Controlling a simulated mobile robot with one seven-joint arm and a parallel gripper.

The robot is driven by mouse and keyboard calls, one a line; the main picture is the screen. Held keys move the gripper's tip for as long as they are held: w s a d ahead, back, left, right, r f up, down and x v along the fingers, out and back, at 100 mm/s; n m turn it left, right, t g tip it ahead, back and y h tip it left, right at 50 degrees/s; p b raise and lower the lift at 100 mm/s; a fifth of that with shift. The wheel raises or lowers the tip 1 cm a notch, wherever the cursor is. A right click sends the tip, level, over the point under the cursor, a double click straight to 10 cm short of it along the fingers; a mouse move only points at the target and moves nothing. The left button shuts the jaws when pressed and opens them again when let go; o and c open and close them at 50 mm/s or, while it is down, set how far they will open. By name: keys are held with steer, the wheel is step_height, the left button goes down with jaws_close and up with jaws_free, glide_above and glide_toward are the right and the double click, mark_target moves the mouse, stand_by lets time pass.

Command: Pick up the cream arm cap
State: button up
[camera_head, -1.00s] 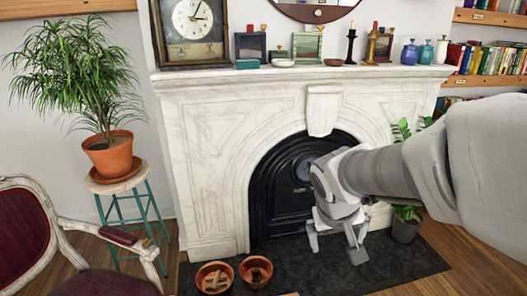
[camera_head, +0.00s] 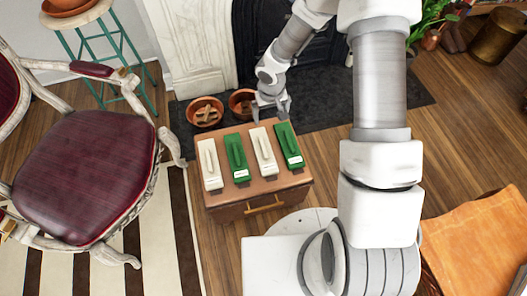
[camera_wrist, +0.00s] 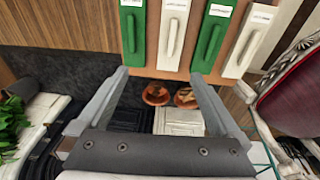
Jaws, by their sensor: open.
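Two long cream pieces with raised grips lie on a small wooden cabinet (camera_head: 228,212), alternating with two green ones; their labels are too small to read, so I cannot tell which is the arm cap. One cream piece (camera_head: 211,166) is at the far left, the other cream piece (camera_head: 264,153) between the green pieces (camera_head: 237,160) (camera_head: 289,146). In the wrist view the middle cream piece (camera_wrist: 172,34) is ahead of my fingers and the outer cream piece (camera_wrist: 246,40) is to the right. My gripper (camera_head: 271,111) is open and empty at the cabinet's back edge.
Two terracotta bowls (camera_head: 205,111) stand on the dark hearth behind the cabinet. A chair with a dark red seat (camera_head: 85,160) stands close on the left. An orange cloth or leather piece (camera_head: 480,245) is at the lower right. Wood floor is clear right of the cabinet.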

step_height(320, 180, down, 6)
steer(key=a+b, duration=0.1)
steer(key=a, duration=0.1)
steer(key=b, duration=0.4)
glide_above(264, 149)
steer(key=shift+y, duration=0.3)
step_height(264, 149, down, 10)
steer(key=shift+s+r, duration=0.1)
steer(key=shift+f+b, duration=0.9)
steer(key=shift+f, duration=2.25)
steer(key=c, duration=1.2)
steer(key=shift+r, duration=0.1)
steer(key=shift+r, duration=0.1)
